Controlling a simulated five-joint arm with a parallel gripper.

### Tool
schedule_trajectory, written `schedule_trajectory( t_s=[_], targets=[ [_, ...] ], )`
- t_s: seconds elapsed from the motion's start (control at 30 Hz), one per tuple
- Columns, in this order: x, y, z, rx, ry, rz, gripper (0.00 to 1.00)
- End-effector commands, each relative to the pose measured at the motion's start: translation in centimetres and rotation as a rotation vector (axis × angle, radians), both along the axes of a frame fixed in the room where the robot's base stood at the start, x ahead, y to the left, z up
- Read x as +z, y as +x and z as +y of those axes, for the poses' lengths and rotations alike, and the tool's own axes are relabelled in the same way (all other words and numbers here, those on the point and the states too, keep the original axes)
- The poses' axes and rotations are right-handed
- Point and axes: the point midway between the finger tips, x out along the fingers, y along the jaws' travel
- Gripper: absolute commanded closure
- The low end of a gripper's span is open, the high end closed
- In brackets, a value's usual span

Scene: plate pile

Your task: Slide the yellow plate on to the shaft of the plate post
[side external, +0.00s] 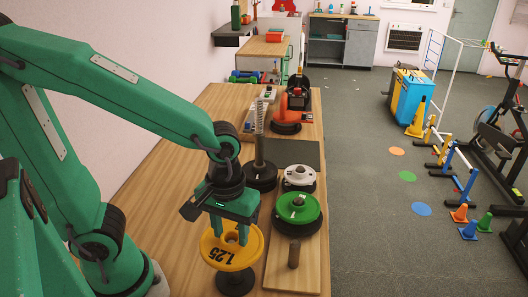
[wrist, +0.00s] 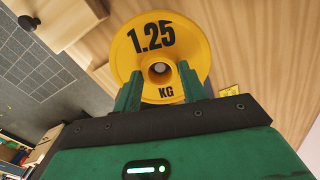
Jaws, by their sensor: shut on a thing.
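The yellow plate (side external: 218,254), marked 1.25 KG, is held by my gripper (side external: 230,228), whose fingers are shut on it near its central hole. A pale round spot shows inside the hole. I cannot tell whether the shaft is in the hole or below it.
The wooden table (side external: 175,190) is clear on the left.

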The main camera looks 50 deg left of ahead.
Motion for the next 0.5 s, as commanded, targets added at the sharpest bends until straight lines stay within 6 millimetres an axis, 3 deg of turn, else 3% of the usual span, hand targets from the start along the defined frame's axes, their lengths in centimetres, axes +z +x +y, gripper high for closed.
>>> schedule_trajectory(
  t_s=[0.5],
  targets=[
    [-1.0, 0.1, 0.0, 0.000, -0.002, -0.003, 0.99]
  ],
)
